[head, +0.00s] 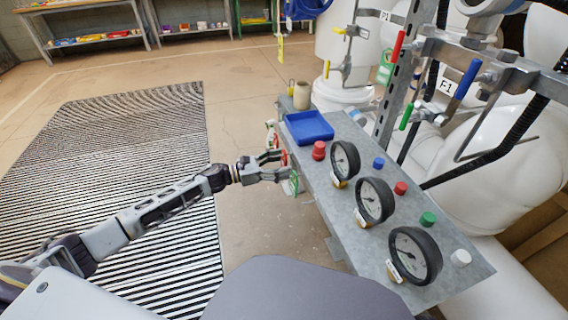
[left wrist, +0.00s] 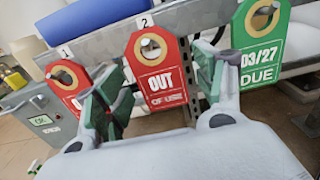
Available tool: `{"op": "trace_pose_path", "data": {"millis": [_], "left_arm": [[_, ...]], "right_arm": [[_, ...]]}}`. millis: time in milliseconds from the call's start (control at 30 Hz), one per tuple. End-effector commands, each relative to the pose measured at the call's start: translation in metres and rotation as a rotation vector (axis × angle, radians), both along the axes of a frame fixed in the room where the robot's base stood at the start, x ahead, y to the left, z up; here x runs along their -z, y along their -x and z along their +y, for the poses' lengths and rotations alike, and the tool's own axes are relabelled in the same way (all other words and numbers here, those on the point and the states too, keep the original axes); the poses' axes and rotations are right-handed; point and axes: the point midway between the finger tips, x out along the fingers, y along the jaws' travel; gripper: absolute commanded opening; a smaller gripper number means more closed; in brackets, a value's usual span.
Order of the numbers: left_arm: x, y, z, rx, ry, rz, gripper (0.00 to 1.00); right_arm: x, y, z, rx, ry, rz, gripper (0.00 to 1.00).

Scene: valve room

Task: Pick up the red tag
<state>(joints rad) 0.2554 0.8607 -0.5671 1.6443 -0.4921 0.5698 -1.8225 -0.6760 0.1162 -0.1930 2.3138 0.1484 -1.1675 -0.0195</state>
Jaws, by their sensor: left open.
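A red tag (left wrist: 163,78) marked "OUT OF USE" hangs from a hook by the number 2 in the left wrist view. A second red tag (left wrist: 66,78) hangs by the number 1, partly hidden by a finger. A green tag (left wrist: 262,45) reading "03/27 DUE" hangs to the right. My left gripper (left wrist: 157,92) is open, its green-padded fingers either side of the middle red tag; contact cannot be told. In the head view my left gripper (head: 284,165) is at the panel's left edge, covering part of the tags. My right gripper is not in view.
The metal panel (head: 330,200) carries a blue tray (head: 308,128), several round gauges (head: 374,200) and coloured knobs. Pipes and valve levers (head: 467,79) rise behind it on the right. Floor left of the panel is open, with a striped mat (head: 120,170).

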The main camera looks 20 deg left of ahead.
Motion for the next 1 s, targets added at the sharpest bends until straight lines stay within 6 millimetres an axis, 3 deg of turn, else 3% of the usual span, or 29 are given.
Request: {"op": "trace_pose_path", "data": {"millis": [67,333,1000], "left_arm": [[0.0,0.0001,0.0,0.0,0.0,0.0,0.7],[0.0,0.0002,0.0001,0.0,0.0,0.0,0.35],[-0.003,-0.0039,0.003,-0.001,-0.001,-0.001,0.34]], "right_arm": [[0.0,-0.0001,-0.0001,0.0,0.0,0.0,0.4],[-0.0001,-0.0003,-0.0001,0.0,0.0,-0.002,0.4],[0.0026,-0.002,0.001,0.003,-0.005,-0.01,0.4]]}}
